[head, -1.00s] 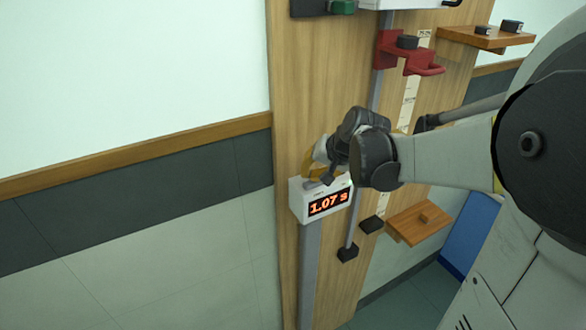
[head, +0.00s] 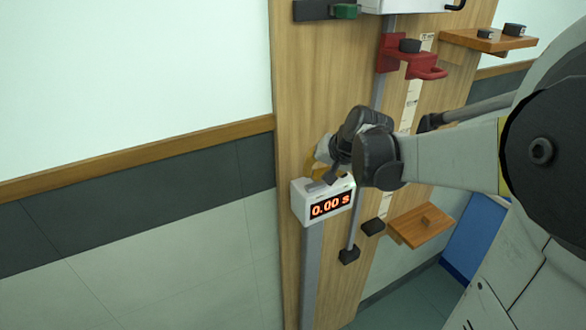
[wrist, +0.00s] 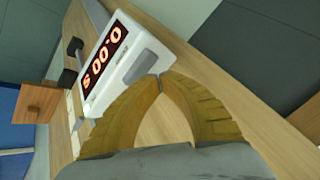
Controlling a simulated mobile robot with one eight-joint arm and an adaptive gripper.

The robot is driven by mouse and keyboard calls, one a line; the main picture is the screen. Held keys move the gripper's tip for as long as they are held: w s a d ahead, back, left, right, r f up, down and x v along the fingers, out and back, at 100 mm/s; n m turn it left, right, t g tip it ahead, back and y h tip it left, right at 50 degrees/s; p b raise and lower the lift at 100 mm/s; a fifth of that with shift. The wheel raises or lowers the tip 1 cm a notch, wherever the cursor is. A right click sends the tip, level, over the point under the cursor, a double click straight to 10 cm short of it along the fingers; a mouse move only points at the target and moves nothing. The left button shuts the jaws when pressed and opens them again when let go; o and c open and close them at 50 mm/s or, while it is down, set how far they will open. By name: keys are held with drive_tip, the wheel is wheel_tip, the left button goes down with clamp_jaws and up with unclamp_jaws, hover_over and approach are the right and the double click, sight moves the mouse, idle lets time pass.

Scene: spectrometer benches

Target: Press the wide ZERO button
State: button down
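The white timer box (head: 330,208) is mounted on the wooden board, its red display reading 0.00 s. It also shows in the wrist view (wrist: 113,55), turned on its side. A wide grey button (wrist: 139,67) sits on its top face; I cannot read a ZERO label on it. My gripper (wrist: 160,78) has its yellow fingertips together and empty, right at the button's near end. Whether they touch it or are just apart I cannot tell. In the head view my gripper (head: 315,172) is just above the box, its wrist hiding part of the top.
A red bracket (head: 405,62) is on the grey rail above. Small wooden shelves stand at the upper right (head: 487,41) and lower right (head: 422,225). Dark blocks (head: 373,227) sit beside the timer. The wall to the left is clear.

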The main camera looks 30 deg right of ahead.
sight(312, 182)
drive_tip(key=shift+r, duration=0.1)
wheel_tip(312, 182, up, 6)
drive_tip(key=p, duration=0.4)
idle(0.6)
drive_tip(key=s+a+f+n+h, duration=0.1)
drive_tip(key=s+a+n, duration=0.7)
drive_tip(key=s+a, duration=0.9)
wheel_tip(312, 182, down, 38)
drive_tip(key=s+d+b, duration=0.1)
drive_tip(key=d+b, duration=0.1)
drive_tip(key=b, duration=3.5)
drive_tip(key=shift+s+m+b, duration=0.3)
drive_tip(key=shift+s+b, duration=0.05)
drive_tip(key=shift+s, duration=0.05)
